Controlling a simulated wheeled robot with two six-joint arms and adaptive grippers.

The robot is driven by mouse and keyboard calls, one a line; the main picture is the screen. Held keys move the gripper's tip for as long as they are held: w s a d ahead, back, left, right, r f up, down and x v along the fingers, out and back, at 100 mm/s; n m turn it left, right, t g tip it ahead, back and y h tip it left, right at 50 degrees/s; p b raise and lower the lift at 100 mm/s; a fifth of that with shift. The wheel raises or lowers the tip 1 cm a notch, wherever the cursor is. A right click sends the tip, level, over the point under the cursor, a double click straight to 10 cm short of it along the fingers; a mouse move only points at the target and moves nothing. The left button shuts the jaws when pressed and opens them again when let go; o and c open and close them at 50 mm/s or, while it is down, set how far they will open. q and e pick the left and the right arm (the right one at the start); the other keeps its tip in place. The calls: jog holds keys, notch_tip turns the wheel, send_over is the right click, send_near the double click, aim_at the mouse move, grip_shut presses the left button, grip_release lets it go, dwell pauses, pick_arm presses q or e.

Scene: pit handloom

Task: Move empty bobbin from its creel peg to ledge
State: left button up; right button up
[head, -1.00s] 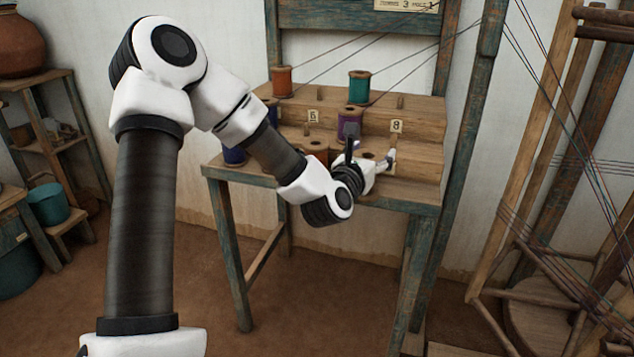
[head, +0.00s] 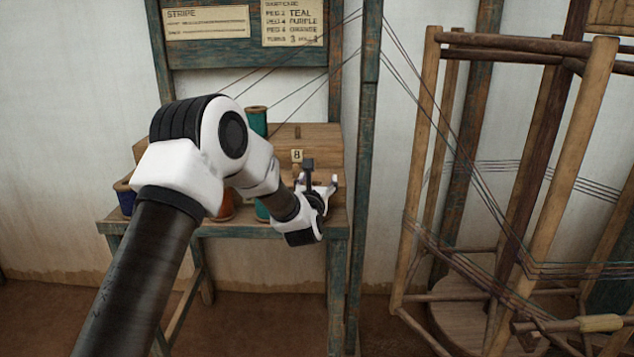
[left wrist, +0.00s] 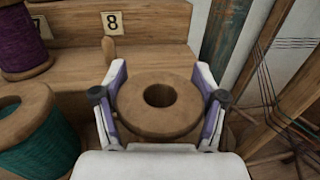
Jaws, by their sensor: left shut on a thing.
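The empty bobbin (left wrist: 128,104), bare wood with a dark centre hole, is in the left wrist view. My left gripper (left wrist: 160,98) is shut on it, one finger on each side of its flange. No peg shows in the hole. In the head view my left gripper (head: 317,184) is at the right end of the creel's lower step, below tag 8 (head: 297,155). The bobbin is mostly hidden there by the gripper. Whether its underside touches the step cannot be told. The tag also shows behind it in the left wrist view (left wrist: 112,22). My right gripper is out of view.
A teal bobbin (left wrist: 38,142) and a purple bobbin (left wrist: 18,45) stand left of the gripper. A blue bobbin (head: 125,200) and an orange one (head: 222,208) stand further left. A blue-green post (head: 360,150) and a wooden reel frame (head: 411,180) are to the right.

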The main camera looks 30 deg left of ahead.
pick_arm(q)
jog(key=shift+s, duration=0.1)
jog(key=o, duration=1.1)
jog(key=shift+r, duration=0.1)
